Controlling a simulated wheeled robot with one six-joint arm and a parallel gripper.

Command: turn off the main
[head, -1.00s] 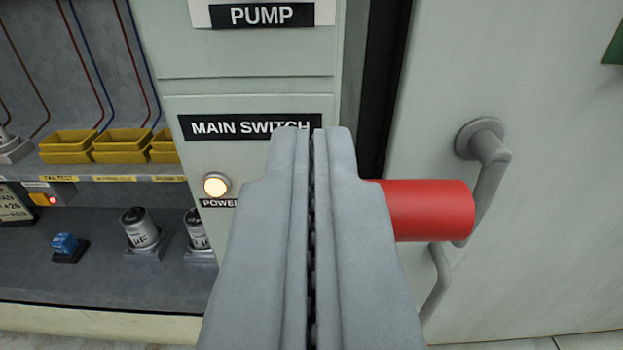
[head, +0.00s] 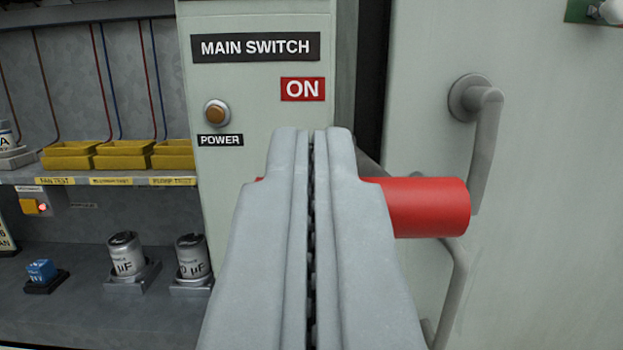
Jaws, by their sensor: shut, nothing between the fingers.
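The main switch panel (head: 265,100) is pale grey and carries a "MAIN SWITCH" label (head: 256,47) and a red "ON" label (head: 302,89). A round power lamp (head: 216,114) on it looks dull orange, not brightly lit. A red cylindrical handle (head: 425,207) lies level behind my gripper, and its middle is hidden by the fingers. A small red end shows left of them. My gripper (head: 312,135) is shut and empty, in front of the handle. I cannot tell whether it touches the handle. An OFF label is not visible.
A grey door with a lever handle (head: 484,140) stands to the right. On the left, a shelf holds yellow bins (head: 125,148), with silver capacitors (head: 192,258) and a blue part (head: 41,270) below it.

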